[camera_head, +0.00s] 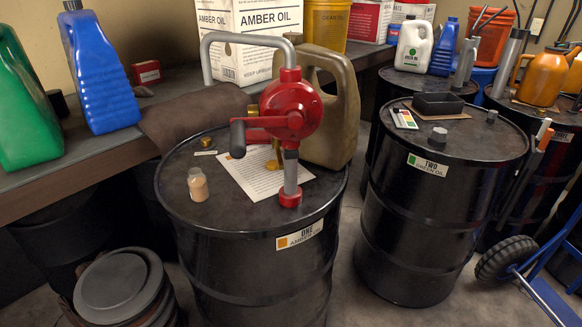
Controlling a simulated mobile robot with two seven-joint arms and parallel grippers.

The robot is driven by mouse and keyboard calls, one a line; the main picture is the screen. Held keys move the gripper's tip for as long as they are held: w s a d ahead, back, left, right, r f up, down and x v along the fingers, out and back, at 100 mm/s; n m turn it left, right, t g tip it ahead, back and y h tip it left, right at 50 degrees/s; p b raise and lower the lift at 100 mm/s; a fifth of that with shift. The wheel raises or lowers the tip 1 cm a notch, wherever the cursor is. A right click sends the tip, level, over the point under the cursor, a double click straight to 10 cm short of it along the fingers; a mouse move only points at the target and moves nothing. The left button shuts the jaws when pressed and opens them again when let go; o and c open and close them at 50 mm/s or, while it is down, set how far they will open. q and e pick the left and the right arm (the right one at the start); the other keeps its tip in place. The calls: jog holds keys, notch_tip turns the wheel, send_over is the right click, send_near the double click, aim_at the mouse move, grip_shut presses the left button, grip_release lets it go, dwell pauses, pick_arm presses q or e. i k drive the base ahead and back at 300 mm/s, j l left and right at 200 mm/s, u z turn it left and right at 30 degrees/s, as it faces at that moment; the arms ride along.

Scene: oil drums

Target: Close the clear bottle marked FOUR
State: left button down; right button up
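A small clear bottle (198,186) with amber contents stands upright on the top of the drum labelled ONE, AMBER OIL (225,225). No cap shows on its mouth, and I cannot read a FOUR mark on it. A brass-coloured round piece (272,165) lies by the printed sheet (240,177). A small brass piece (206,142) and a small pale piece (205,153) are near the back of the drum top. I cannot tell whether either is a bottle cap. Neither of my grippers is in view.
A red hand pump (290,110) and an olive jerrycan (335,105) stand on drum ONE, right of the bottle. Drum TWO (415,220) is to the right. A bench (90,165) with blue (100,75) and green (22,110) jugs is at left. The drum's front top is clear.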

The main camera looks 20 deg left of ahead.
aim_at(198, 183)
jog(key=i+l, duration=0.1)
jog(key=l, duration=0.6)
jog(key=u, duration=1.55)
